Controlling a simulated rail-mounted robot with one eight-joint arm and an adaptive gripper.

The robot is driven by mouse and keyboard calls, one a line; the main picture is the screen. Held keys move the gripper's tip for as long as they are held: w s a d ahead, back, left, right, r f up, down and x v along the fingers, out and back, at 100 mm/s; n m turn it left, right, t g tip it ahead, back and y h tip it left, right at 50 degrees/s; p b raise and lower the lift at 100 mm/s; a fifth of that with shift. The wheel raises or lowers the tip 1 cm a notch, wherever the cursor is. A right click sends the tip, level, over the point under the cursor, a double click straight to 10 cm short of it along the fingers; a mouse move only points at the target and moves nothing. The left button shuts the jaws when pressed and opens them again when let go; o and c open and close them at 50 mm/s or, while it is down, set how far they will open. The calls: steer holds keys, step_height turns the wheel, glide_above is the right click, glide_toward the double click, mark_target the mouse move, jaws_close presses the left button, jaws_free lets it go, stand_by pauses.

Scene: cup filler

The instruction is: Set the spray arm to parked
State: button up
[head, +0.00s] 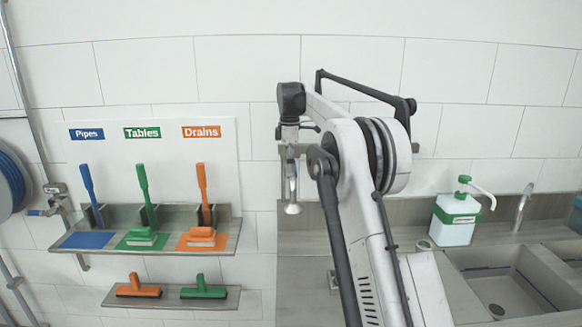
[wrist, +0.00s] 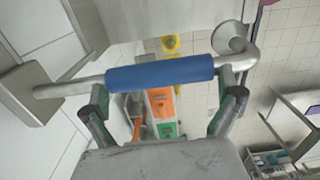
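The spray arm is a bent metal pipe (wrist: 70,89) with a blue sleeve (wrist: 160,72) and a round spray head (wrist: 232,38). It comes off a square grey wall mount (wrist: 28,92) at left in the wrist view. In the head view its spray head (head: 292,208) hangs below the end of my arm, in front of the wall. My gripper (wrist: 165,92) is open, its fingers wide apart at either end of the blue sleeve. I cannot tell whether they touch the pipe. My gripper is small and partly hidden in the head view (head: 290,130).
A steel counter with a sink (head: 505,280), a tap (head: 522,207) and a green-topped pump bottle (head: 456,215) is at right. Brushes and scrapers sit on a wall shelf (head: 150,250) at left, with a lower shelf (head: 180,302) beneath. A blue hose reel (head: 12,182) is at far left.

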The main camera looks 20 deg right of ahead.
steer(key=shift+d+r, duration=0.1)
steer(key=shift+r, duration=3.65)
steer(key=shift+a, duration=0.2)
